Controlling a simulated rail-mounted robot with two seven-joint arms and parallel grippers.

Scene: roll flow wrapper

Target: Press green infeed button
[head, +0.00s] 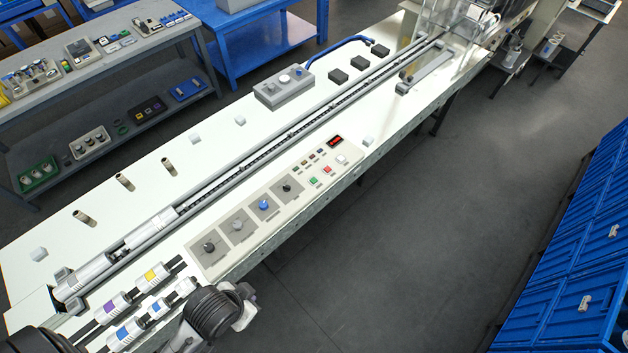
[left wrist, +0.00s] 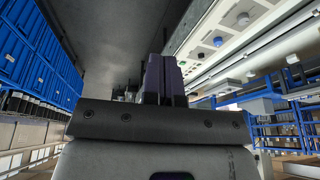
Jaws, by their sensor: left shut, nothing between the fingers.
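The green button (head: 313,182) is on the front of the long control panel (head: 225,249), at the panel's right part, left of a red button (head: 327,170). A small green spot, likely the same button (left wrist: 219,42), shows in the left wrist view at the upper right. My left gripper (left wrist: 163,75) is shut and empty; its dark purple fingers lie together, apart from the panel. In the head view my arm shows at the bottom, below and left of the panel; its fingertips cannot be made out. My right gripper is not in view.
Several knobs, one blue (head: 264,204), sit on the panel left of the buttons. A red display (head: 335,140) is above them. A long conveyor rail (head: 290,135) runs behind. Film rolls (head: 125,331) lie at the lower left.

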